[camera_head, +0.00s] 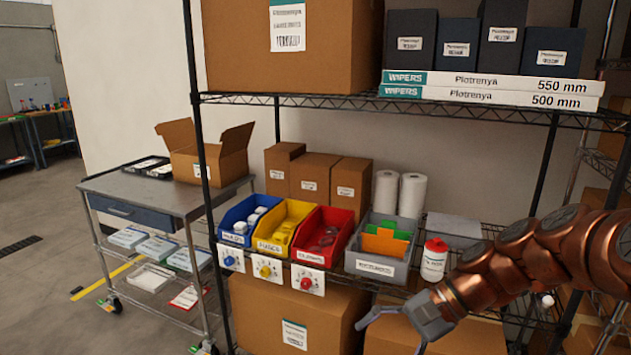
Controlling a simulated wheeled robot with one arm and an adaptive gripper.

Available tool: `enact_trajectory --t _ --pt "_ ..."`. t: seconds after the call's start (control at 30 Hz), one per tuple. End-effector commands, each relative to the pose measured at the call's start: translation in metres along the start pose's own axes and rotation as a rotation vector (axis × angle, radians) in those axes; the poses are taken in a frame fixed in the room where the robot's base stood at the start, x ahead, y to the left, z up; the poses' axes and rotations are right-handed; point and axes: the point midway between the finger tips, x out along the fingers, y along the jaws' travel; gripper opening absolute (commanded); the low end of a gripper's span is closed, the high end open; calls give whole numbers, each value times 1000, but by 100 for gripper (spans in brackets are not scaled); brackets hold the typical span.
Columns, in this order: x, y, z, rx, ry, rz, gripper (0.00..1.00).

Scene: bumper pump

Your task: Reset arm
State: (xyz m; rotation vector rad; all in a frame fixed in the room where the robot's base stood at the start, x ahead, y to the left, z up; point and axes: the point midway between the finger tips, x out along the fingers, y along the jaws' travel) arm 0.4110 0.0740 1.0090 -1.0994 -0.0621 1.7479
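My copper-coloured arm (540,250) reaches in from the right side of the picture. My gripper (390,338) is grey and hangs low, in front of the wire shelf's front edge and below the grey bin (385,268). Its fingers look spread apart, with nothing seen between them; the lower finger is partly cut off by the picture's bottom edge. A white bottle with a red cap (433,259) stands on the shelf just above and behind the gripper.
Blue (248,220), yellow (283,226) and red (321,236) bins stand on the wire shelf, left of the grey bin. Cartons (298,312) fill the level below. A metal cart (150,195) with an open box (205,155) stands left. Floor is clear further left.

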Motion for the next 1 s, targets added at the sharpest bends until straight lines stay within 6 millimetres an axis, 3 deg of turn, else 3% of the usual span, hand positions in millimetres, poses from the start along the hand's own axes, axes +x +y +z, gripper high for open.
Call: enact_trajectory --t 0.1,0.4,0.7,0.83,1.0 --pt "10 22 33 -113 40 130 81" --pt "13 93 82 -366 140 440 81" --pt "-14 165 106 -573 227 722 81" --pt "-26 187 110 -626 249 804 81" --pt "-34 200 112 -657 261 853 81"
